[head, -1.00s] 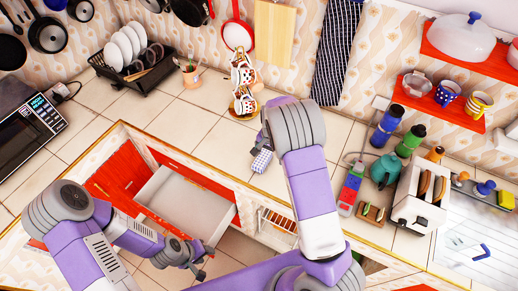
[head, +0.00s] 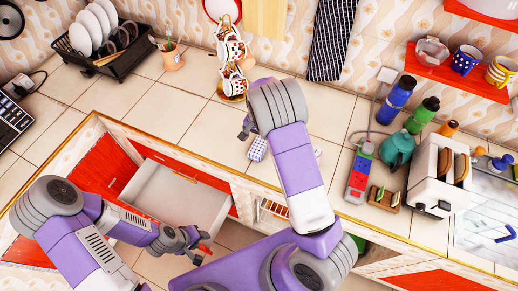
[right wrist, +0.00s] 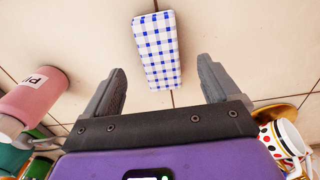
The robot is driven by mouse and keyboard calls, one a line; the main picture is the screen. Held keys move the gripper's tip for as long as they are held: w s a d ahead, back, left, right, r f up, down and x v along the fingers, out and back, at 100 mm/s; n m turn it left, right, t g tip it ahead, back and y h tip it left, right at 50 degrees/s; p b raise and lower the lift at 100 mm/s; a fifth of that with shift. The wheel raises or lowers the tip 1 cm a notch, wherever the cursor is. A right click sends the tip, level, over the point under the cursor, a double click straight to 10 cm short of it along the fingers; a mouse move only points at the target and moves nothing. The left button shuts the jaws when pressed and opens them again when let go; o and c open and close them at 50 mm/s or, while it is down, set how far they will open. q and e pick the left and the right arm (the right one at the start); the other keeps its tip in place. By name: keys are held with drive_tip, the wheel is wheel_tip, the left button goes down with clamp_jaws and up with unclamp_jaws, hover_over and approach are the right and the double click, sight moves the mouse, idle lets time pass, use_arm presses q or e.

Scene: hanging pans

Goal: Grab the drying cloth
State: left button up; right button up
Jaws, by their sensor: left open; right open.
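A folded blue-and-white checkered cloth (head: 257,148) lies on the tiled counter, just beyond the cabinet edge. It also shows in the right wrist view (right wrist: 157,50), ahead of my right gripper (right wrist: 163,80). The fingers are open and empty, and the cloth lies beyond their tips, roughly in line with the gap. In the head view my right gripper (head: 245,128) is partly hidden by its own arm. A dark striped cloth (head: 333,40) hangs on the wall. My left gripper (head: 196,245) is open and empty in front of the open drawer (head: 180,195).
A mug stand with mugs (head: 232,62) stands behind my right gripper, and a pencil cup (head: 171,58) left of it. A dish rack (head: 110,55) is at the back left. A teapot (head: 397,150), bottles and a toaster (head: 440,175) fill the right side.

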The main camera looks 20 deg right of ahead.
sight(259, 145)
drive_tip(key=f, duration=0.6)
drive_tip(key=shift+w+d, duration=0.15)
drive_tip(key=shift+w, duration=0.05)
drive_tip(key=c, duration=1)
